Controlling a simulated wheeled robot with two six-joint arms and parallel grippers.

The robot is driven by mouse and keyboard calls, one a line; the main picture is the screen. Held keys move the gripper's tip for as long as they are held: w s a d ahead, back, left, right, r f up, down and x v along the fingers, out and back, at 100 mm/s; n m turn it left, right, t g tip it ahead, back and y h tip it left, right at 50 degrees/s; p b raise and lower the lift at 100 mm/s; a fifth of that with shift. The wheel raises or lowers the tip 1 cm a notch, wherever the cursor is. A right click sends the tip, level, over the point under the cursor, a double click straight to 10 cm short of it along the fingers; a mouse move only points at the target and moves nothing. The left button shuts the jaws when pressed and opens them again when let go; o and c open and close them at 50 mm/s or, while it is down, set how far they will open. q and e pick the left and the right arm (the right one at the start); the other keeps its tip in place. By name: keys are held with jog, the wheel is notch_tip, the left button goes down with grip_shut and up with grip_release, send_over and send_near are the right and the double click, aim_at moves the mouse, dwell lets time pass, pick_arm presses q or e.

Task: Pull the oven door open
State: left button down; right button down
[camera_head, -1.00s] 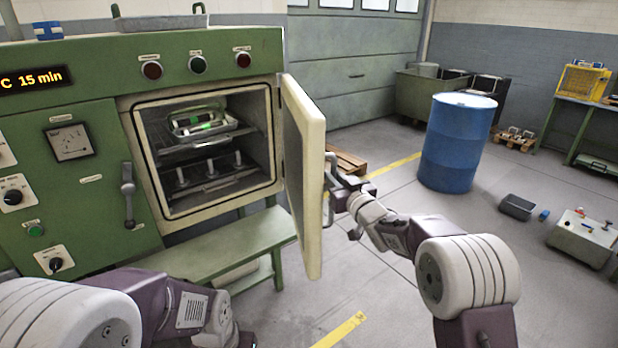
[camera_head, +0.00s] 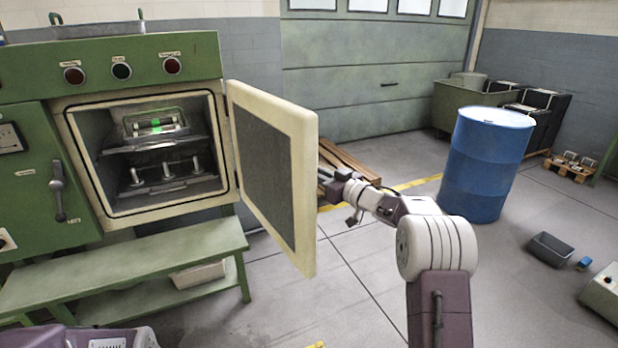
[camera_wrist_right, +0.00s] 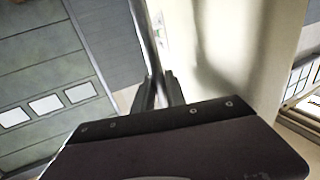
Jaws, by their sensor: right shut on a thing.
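The oven (camera_head: 120,95) is a green cabinet at the left of the head view, with its lit chamber exposed. Its cream door (camera_head: 303,200) stands wide open to the right, its grey inner panel facing me. My right gripper (camera_head: 326,178) is behind the door's outer edge, partly hidden by it. In the right wrist view, its dark fingers (camera_wrist_right: 158,92) are shut on the bar-shaped door handle (camera_wrist_right: 143,35), beside the pale outer door face (camera_wrist_right: 215,40). Only part of my left arm shows at the bottom left; its gripper is out of view.
A green bench (camera_head: 130,265) stands below the oven. A wooden pallet (camera_head: 345,165) lies behind the door. A blue drum (camera_head: 485,165) stands at the right, with a dark bin (camera_head: 550,250) nearer me. The floor in front of the door is clear.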

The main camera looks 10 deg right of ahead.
jog(key=shift+r, duration=0.15)
jog(key=c, duration=1.4)
grip_release()
jog(key=shift+w+a, duration=0.1)
jog(key=shift+o, duration=0.2)
jog(key=shift+w+a, duration=0.1)
